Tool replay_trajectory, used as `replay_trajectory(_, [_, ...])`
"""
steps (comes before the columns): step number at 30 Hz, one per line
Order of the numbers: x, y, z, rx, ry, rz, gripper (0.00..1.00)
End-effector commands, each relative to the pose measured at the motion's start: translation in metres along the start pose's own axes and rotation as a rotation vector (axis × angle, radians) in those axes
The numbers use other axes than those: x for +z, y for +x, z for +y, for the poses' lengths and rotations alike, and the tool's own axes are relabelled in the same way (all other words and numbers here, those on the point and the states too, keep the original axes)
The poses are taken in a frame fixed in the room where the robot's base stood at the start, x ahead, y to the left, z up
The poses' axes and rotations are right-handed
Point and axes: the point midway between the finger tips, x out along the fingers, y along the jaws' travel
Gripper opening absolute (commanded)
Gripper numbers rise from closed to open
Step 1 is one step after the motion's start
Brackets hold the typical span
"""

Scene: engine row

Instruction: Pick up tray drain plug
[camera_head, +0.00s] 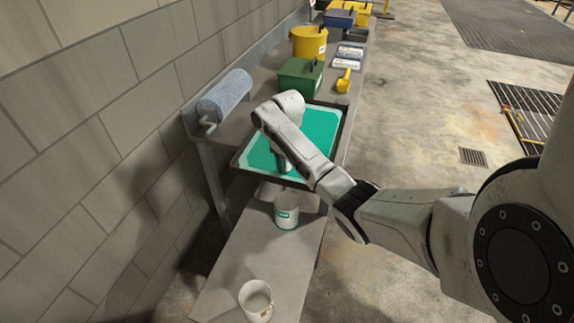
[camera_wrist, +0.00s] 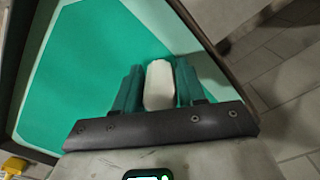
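A white block-like piece (camera_wrist: 158,86), which I take to be the drain plug, stands between the two teal fingers of my gripper (camera_wrist: 158,90) in the wrist view. The fingers flank it closely on both sides, but I cannot tell whether they press on it. Behind it lies the green floor of the tray (camera_wrist: 85,60), which has a dark rim. In the head view the tray (camera_head: 318,125) sits on the bench, and my gripper (camera_head: 284,165) points down over its near part. The plug is hidden there.
A green box (camera_head: 300,80), a yellow bucket (camera_head: 308,42) and a yellow item (camera_head: 344,80) stand beyond the tray. A blue-grey roll (camera_head: 225,93) is at the wall on the left. Two white cups (camera_head: 287,212) (camera_head: 256,300) stand on the lower surface in front.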

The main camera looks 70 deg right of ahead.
Motion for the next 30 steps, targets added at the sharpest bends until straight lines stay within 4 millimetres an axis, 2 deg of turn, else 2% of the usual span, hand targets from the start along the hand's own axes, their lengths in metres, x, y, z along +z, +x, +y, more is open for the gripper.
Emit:
replay_trajectory(1, [0.000, 0.000, 0.000, 0.000, 0.000, 0.000, 0.34])
replay_trajectory(11, [0.000, 0.000, 0.000, 0.000, 0.000, 0.000, 0.03])
replay_trajectory(22, [-0.001, -0.005, 0.000, 0.000, -0.001, 0.001, 0.03])
replay_trajectory(30, [0.003, -0.037, 0.003, -0.001, 0.001, 0.003, 0.03])
